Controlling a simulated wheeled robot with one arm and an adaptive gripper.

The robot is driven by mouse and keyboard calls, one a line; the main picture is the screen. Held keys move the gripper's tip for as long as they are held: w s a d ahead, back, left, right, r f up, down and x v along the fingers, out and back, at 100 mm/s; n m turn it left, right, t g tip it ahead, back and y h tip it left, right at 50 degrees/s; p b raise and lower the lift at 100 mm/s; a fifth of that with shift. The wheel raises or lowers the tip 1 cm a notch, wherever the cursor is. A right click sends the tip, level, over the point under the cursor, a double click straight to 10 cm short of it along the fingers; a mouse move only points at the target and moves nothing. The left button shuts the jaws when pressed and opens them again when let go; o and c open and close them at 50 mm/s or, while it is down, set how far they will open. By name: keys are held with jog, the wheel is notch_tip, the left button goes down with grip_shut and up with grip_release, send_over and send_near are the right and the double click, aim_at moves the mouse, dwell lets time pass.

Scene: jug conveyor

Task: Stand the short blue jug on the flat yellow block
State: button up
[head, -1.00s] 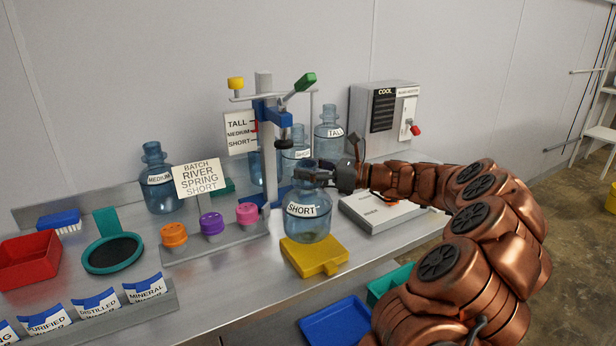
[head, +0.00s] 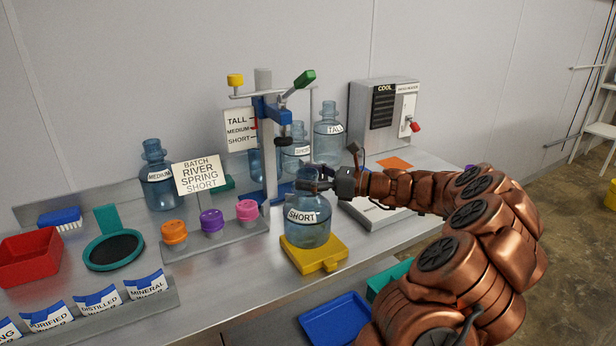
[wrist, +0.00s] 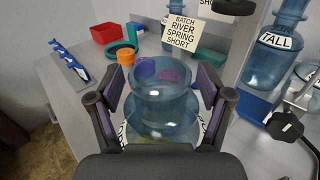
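The short blue jug (head: 308,222), labelled SHORT, is upright on the flat yellow block (head: 330,262), or so close above it that I see no gap. My gripper (head: 318,184) is at the jug's neck in the head view. In the wrist view the two pads of my gripper (wrist: 164,98) stand on either side of the neck of the jug (wrist: 165,110). The pads look close to the neck, and I cannot tell for sure whether both touch it. The block is mostly hidden under the jug in the wrist view.
Capped holders (head: 212,222) stand left of the jug, with a batch sign (head: 200,176) behind them. A press stand (head: 265,130) and other jugs (head: 328,135) are behind. A grey scale-like plate (head: 372,215) lies to the right. A blue tray (head: 335,320) sits below the front edge.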

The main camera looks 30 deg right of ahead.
jog(key=shift+r, duration=0.1)
jog(key=shift+s+d, duration=0.1)
jog(key=b+v, duration=0.2)
jog(key=v, duration=0.9)
jog(key=shift+s+d, duration=0.2)
jog(key=shift+s, duration=0.1)
